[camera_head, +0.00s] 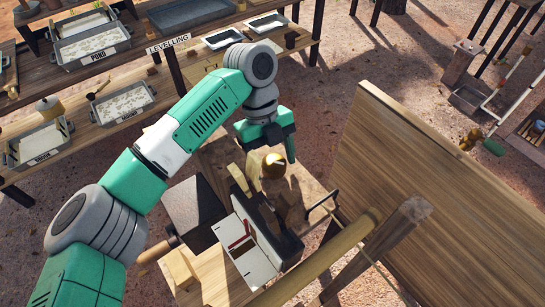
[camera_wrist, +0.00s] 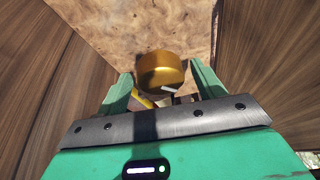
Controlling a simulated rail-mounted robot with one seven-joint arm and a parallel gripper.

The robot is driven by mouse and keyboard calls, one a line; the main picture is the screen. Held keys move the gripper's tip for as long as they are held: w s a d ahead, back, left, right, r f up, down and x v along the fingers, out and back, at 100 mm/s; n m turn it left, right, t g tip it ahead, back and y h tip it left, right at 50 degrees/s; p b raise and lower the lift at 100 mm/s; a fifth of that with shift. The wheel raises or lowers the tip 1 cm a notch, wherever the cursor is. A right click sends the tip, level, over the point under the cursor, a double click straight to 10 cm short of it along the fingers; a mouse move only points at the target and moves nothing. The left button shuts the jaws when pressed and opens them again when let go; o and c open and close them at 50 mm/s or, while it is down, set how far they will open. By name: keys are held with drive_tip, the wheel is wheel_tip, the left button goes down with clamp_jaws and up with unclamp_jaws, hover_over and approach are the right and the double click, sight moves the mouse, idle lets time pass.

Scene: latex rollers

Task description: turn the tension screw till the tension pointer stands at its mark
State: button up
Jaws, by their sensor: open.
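A round brass knob (camera_head: 273,165), which looks like the tension screw's head, stands on the wooden roller bench (camera_head: 222,150). My gripper (camera_head: 270,155) is above it, pointing down. In the wrist view, the brass knob (camera_wrist: 160,67) lies between the two green fingers of my gripper (camera_wrist: 161,76), with a gap visible on each side. The jaws are open and do not hold it. A small white bar (camera_wrist: 170,89) shows just below the knob; I cannot tell if it is the pointer. A white plate (camera_head: 243,250) with red marks stands nearer in the head view.
A tall wooden panel (camera_head: 450,195) stands close on the right. A thick wooden pole (camera_head: 320,262) crosses in front, and a wooden handle (camera_head: 160,250) sticks out at left. Shelves with labelled trays (camera_head: 122,103) fill the back left.

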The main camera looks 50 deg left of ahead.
drive_tip(key=c, duration=1)
drive_tip(key=shift+r+m, duration=0.1)
drive_tip(key=shift+m, duration=0.2)
